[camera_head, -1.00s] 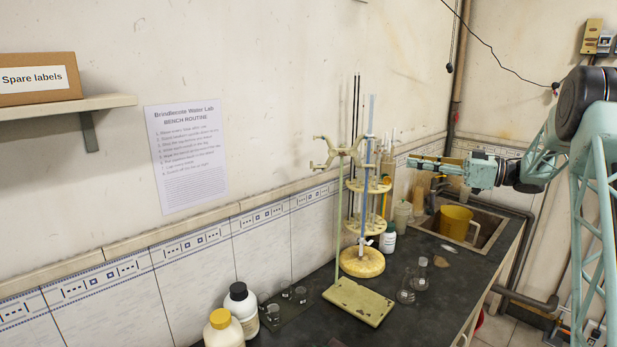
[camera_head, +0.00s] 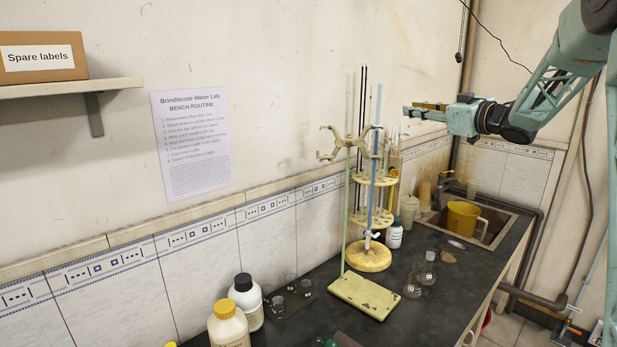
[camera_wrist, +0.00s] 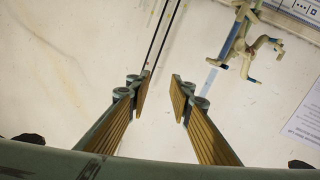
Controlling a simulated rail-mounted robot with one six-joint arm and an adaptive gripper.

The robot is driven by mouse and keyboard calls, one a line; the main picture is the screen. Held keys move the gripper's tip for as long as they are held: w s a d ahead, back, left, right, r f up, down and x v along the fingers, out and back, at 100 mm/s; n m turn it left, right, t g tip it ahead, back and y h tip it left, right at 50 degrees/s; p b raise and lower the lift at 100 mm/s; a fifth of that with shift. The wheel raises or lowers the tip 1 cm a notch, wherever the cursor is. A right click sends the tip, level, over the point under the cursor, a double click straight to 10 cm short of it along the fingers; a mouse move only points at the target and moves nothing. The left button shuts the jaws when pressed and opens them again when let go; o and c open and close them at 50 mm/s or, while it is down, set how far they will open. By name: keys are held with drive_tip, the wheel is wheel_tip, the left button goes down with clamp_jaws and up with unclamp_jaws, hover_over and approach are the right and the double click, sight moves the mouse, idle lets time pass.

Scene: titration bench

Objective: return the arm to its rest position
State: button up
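My gripper (camera_head: 424,111) is raised in the air at the right of the head view, level with the upper part of the stand and pointing left toward the wall. In the wrist view my gripper (camera_wrist: 160,92) has its two ribbed fingers apart, with nothing between the tips. Beyond them is the bare wall. The burette stand (camera_head: 347,215) with its clamp (camera_head: 345,143) stands left of the gripper, apart from it. The clamp also shows in the wrist view (camera_wrist: 250,42).
The bench holds a round rack (camera_head: 367,257), flasks (camera_head: 412,287), a white bottle (camera_head: 394,236), bottles at the front (camera_head: 228,325) and a sink with a yellow jug (camera_head: 461,220). A shelf with a box (camera_head: 40,57) is at upper left. Air around the gripper is free.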

drive_tip(key=s+r+m+t+h+b, duration=0.1)
drive_tip(key=s+r+m+h+b, duration=0.25)
drive_tip(key=s+h, duration=0.4)
drive_tip(key=s+f+m+g+h+b, duration=0.2)
drive_tip(key=s+f+m+g+h, duration=0.15)
drive_tip(key=s, duration=1.25)
drive_tip(key=s+a+f+g+b, duration=0.1)
drive_tip(key=s+a+f+g, duration=0.2)
drive_tip(key=s+f, duration=0.6)
drive_tip(key=s+a+f+m+g+y+b, duration=0.1)
drive_tip(key=s+a+f, duration=0.5)
drive_tip(key=s, duration=2)
drive_tip(key=s+a+f+g+y+b, duration=0.1)
drive_tip(key=s+a+f+g+b, duration=0.2)
drive_tip(key=s+f, duration=1)
drive_tip(key=s+a+g, duration=0.1)
drive_tip(key=s+a, duration=0.1)
drive_tip(key=s, duration=0.2)
drive_tip(key=shift+s+f+m+g, duration=0.15)
drive_tip(key=shift+f+m+g, duration=0.15)
drive_tip(key=shift+g, duration=0.05)
